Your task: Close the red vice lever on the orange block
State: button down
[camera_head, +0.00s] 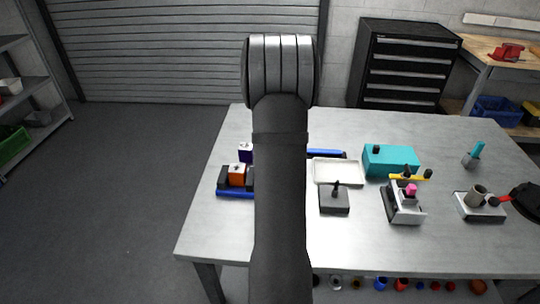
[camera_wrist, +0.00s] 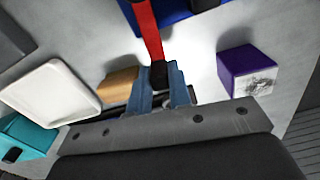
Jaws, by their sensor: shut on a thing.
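In the wrist view my gripper (camera_wrist: 161,92) is shut on the black end of the red lever (camera_wrist: 147,28). The red lever runs from the gripper up to the blue vice base (camera_wrist: 180,12) at the top edge. In the head view the orange block (camera_head: 237,175) sits on the blue vice base (camera_head: 235,194), between dark jaws left and right of it. I cannot tell whether both jaws touch the block. My arm hides the gripper and the lever in the head view.
A purple cube (camera_wrist: 238,70) stands beside my gripper; a tan block (camera_wrist: 119,80) lies on its other side. The white tray (camera_head: 338,172), teal box (camera_head: 391,160) and several fixtures occupy the table's right half. The front of the table is clear.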

jog(key=c, duration=1.3)
grip_release()
notch_tip(320, 180, up, 17)
jog(key=shift+r, duration=0.2)
